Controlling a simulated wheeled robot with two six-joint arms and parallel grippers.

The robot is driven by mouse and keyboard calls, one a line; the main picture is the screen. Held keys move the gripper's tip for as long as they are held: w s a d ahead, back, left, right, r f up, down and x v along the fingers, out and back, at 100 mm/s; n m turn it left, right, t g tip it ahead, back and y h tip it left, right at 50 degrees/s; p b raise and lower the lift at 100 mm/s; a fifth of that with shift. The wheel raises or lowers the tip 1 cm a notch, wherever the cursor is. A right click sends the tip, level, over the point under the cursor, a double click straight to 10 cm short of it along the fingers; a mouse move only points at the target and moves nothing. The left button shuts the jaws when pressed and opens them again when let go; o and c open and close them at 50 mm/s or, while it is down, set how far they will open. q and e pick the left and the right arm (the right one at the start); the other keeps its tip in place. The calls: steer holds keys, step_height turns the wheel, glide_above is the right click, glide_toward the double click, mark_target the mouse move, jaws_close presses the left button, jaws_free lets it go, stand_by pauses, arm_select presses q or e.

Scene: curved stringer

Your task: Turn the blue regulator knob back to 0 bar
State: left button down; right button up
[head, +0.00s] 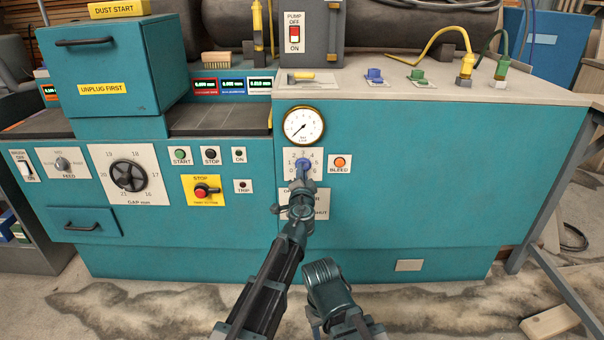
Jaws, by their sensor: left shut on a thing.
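The blue regulator knob (303,164) sits on a white numbered dial plate on the front of the teal machine. My left gripper (303,175) is at the knob from below, shut on it, and hides its lower part. The knob's pointer setting is too small to read. The round pressure gauge (304,125) is just above the dial; its dark needle points to the lower left. My right arm shows at the bottom centre, but its gripper fingers cannot be made out.
An orange bleed button (340,162) is close to the right of the dial. A plate with partly hidden lettering (321,204) lies below, behind my left arm. A red stop button (202,190) and the gap dial (128,176) are to the left. The right panel is bare.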

arm_select(q)
steer(key=c, duration=0.9)
jaws_free()
steer(key=shift+s, duration=0.1)
